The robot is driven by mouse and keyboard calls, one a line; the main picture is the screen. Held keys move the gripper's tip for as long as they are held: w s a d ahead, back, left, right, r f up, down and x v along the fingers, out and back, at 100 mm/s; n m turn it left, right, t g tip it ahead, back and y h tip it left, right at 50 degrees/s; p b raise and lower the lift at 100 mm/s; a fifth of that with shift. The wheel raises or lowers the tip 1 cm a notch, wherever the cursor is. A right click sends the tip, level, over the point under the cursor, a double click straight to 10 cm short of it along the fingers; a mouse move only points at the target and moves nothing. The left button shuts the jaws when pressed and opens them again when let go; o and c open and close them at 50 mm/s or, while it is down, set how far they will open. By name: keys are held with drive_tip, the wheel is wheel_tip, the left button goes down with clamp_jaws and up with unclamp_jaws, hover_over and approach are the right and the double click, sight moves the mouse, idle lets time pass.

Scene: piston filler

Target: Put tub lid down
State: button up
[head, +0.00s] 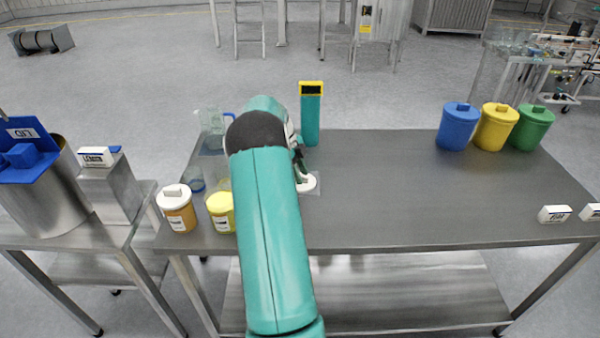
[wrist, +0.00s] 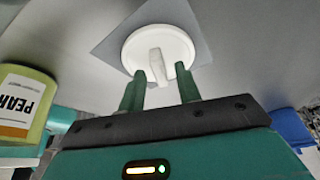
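The white round tub lid (head: 307,183) lies flat on a pale square mat (head: 316,191) on the steel table. In the wrist view the lid (wrist: 137,47) shows with its upright handle, on the grey square mat (wrist: 205,50). My gripper (wrist: 160,72) has its two green fingers apart, one on each side of the handle, with gaps visible between handle and fingers. In the head view my arm hides most of my gripper.
A white-lidded orange tub (head: 179,212) stands at the table's left front. A teal post (head: 311,120) rises behind the lid. Blue (head: 457,128), yellow (head: 494,128) and green (head: 531,129) bins stand at the back right. The table's middle is clear.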

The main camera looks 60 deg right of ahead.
drive_tip(key=shift+r, duration=0.1)
drive_tip(key=v, duration=1.2)
drive_tip(key=shift+r, duration=0.1)
